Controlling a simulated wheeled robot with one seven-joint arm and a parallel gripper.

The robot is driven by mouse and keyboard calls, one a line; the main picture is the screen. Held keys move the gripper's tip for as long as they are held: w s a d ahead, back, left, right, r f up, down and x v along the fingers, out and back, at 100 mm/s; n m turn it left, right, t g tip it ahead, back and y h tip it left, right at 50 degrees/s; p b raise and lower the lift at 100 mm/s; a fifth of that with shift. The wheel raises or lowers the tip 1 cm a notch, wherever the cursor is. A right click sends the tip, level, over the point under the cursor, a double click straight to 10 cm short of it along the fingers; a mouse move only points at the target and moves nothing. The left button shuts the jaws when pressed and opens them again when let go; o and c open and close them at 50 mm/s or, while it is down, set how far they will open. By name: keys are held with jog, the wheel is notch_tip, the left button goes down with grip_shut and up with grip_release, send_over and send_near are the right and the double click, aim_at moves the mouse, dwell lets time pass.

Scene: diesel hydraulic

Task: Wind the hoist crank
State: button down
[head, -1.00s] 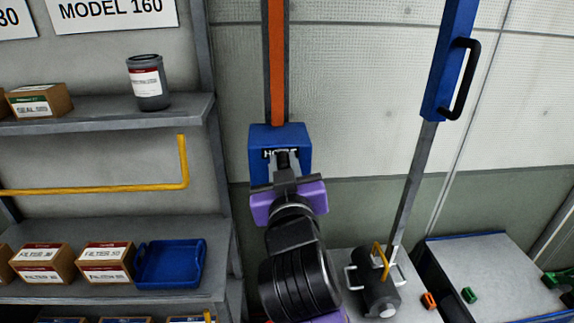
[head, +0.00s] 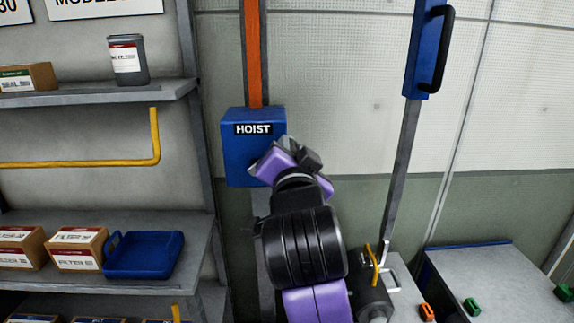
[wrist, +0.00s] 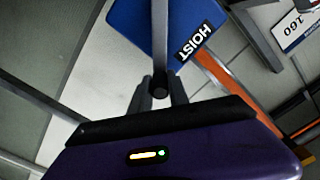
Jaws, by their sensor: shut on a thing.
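The hoist is a blue box (head: 238,160) with a HOIST label, on a post against the wall. It also shows in the wrist view (wrist: 135,25), tilted. My gripper (head: 296,155) is at the lower right of the box's front in the head view and hides part of it. In the wrist view a grey crank bar (wrist: 160,35) runs down across the box to a dark handle end between my fingers (wrist: 160,92). My gripper is shut on this crank handle. In the head view my gripper hides the handle.
An orange strip (head: 254,55) rises above the hoist. Shelves (head: 95,98) with boxes and a blue tray (head: 145,255) stand at left. A blue slide with a black handle (head: 440,50) is on a grey post at right. A bench (head: 480,275) is at lower right.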

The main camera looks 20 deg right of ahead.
notch_tip(320, 180, down, 13)
jog(key=m+b, duration=1.4)
jog(key=b, duration=0.5)
jog(key=shift+r, duration=0.15)
jog(key=shift+d, duration=0.1)
jog(key=c, duration=1.3)
grip_release()
jog(key=shift+c, duration=0.2)
jog(key=shift+o, duration=0.4)
jog(key=shift+r, duration=0.1)
